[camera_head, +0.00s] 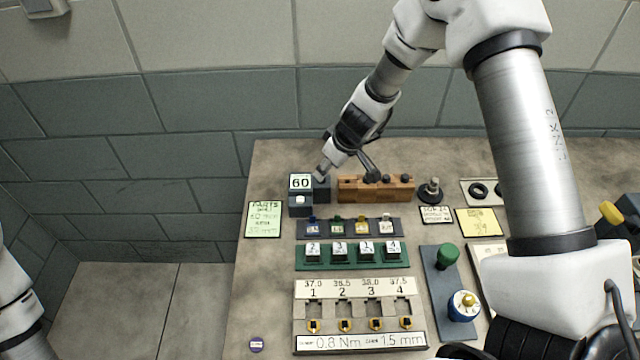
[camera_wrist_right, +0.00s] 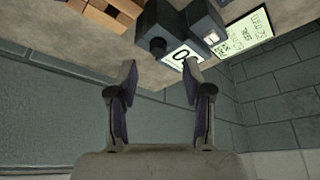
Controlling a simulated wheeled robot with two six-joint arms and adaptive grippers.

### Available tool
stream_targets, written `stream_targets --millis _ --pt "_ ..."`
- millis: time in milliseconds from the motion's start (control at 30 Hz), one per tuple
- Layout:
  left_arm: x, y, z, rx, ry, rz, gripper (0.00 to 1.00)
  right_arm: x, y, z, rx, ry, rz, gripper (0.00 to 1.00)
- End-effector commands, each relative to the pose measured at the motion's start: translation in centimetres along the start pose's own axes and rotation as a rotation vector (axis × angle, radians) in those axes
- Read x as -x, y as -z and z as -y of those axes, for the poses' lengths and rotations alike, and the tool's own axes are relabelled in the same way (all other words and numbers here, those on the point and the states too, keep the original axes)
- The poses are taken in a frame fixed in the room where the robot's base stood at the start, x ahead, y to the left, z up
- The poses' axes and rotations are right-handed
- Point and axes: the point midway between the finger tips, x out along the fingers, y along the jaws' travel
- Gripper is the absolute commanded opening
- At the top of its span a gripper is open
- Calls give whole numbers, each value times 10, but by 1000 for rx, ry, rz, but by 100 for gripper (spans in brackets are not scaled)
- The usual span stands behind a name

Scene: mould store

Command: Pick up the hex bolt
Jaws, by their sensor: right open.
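I cannot make out a hex bolt for certain. A small grey upright piece on a dark round base (camera_head: 431,190) stands right of the wooden block and may be a bolt. My right gripper (camera_head: 323,172) is at the dark display box marked 60 (camera_head: 300,182), by its right part. In the right wrist view my right gripper (camera_wrist_right: 160,78) is open with nothing between its fingers. The box (camera_wrist_right: 172,22) and its white display lie beyond the fingertips. Only a link of my left arm shows at the left edge; its gripper is out of view.
A wooden block with dark round pieces (camera_head: 376,196) stands right of the display box. In front are a dark rack (camera_head: 349,235), a green rack (camera_head: 352,264) and a white numbered panel (camera_head: 357,291). A green knob (camera_head: 447,254) stands farther right. A tiled wall (camera_head: 220,110) is behind.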

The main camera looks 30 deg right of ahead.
Motion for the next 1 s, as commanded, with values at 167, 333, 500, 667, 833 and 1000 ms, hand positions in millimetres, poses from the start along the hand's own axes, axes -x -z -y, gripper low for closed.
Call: stream_targets --millis 167,333,500,667,833,1000 --pt "-24 1 0 0 0 -1 70 -37 -5 1 1 0 2 50" --pt "-23 1 0 0 0 -3 70 -42 -2 1 0 0 0 50" --pt "-23 1 0 0 0 -2 70 -41 -2 1 0 0 0 29" --pt "-23 1 0 0 0 -2 70 -41 -3 1 0 0 0 0" --pt "-23 1 0 0 0 -2 70 -41 -3 1 0 1 1 0" --pt "-16 1 0 0 0 -2 70 -34 0 1 1 1 1 0"
